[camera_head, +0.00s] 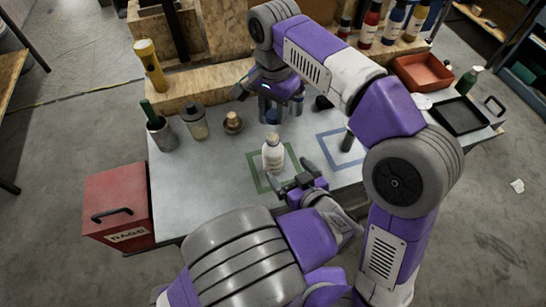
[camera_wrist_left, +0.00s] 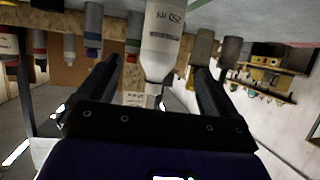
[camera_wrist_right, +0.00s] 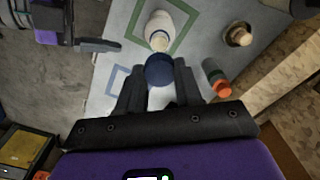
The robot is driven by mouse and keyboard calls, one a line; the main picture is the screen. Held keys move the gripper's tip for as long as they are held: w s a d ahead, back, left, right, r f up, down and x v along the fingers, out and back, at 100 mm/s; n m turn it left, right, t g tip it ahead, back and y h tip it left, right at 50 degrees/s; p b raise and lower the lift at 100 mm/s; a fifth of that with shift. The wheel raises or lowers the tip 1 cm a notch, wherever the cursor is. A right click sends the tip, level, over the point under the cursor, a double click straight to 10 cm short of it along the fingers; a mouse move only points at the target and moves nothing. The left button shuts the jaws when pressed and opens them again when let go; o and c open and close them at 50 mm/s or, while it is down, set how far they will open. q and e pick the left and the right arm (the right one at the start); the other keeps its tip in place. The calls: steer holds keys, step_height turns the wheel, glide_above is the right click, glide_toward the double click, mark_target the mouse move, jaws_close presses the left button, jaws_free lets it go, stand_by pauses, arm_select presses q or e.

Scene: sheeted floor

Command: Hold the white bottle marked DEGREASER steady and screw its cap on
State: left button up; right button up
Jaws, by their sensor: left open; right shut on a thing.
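The white bottle (camera_head: 273,155) stands upright, uncapped, inside a green square outline on the grey table; its label is too small to read in the head view. It also shows in the left wrist view (camera_wrist_left: 160,40) upside down, and its bare neck shows in the right wrist view (camera_wrist_right: 163,30). My left gripper (camera_head: 297,178) is open on the bottle's near side, its fingers pointing toward it, apart from it as far as I can tell. My right gripper (camera_head: 272,106) is shut on a blue cap (camera_wrist_right: 159,70), held above the table beyond the bottle.
A brown-topped knob-like item (camera_head: 233,122), a jar (camera_head: 194,120) and a cup (camera_head: 160,133) stand at left. A blue square outline (camera_head: 343,150) lies right. A red RAGS box (camera_head: 117,205) adjoins the table's left side. A black tray (camera_head: 459,116) and orange bin (camera_head: 422,71) sit far right.

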mark_target(273, 154)
arm_select(q)
steer(key=x, duration=1)
steer(key=shift+f, duration=0.1)
steer(key=shift+c, duration=0.2)
steer(key=c, duration=1.4)
steer(key=shift+c, duration=0.3)
arm_select(e)
steer(key=shift+f, duration=2.5)
